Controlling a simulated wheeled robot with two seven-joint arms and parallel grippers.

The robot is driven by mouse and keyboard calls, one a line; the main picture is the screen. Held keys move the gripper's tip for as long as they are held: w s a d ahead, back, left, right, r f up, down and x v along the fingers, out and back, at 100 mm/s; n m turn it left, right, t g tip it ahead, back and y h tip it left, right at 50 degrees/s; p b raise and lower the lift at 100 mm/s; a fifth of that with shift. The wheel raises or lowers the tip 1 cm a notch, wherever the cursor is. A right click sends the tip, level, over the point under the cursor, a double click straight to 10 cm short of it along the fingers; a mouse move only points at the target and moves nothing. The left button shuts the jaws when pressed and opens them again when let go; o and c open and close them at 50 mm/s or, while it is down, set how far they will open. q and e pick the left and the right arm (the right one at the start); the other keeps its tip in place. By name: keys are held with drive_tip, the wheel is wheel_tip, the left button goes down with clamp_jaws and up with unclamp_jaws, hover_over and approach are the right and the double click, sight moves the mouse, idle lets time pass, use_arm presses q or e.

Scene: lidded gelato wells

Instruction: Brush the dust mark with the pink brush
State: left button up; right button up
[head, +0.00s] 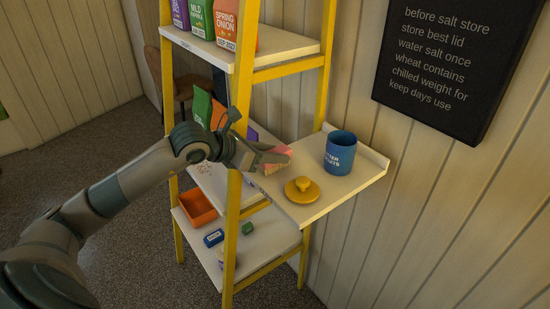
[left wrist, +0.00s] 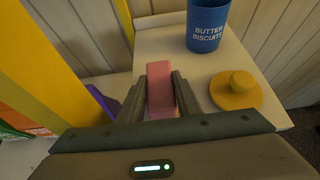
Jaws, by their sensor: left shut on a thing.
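My left gripper (head: 258,160) is shut on the pink brush (head: 277,153), beside the yellow ladder post and above the left part of the side shelf (head: 325,194). In the left wrist view the pink brush (left wrist: 160,88) stands between the two fingers of my left gripper (left wrist: 158,98). Its bristles are hard to make out. A small speckled patch (head: 203,168) shows on the middle shelf, partly behind my arm; I cannot tell whether it is the dust mark. My right gripper is not in view.
A yellow ladder post (head: 234,200) rises close to my left wrist. An orange tray (head: 198,209) and small blocks lie on the low shelf. Cartons (head: 224,22) stand on the top shelf.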

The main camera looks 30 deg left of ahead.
use_arm(q)
drive_tip(key=shift+r, duration=0.15)
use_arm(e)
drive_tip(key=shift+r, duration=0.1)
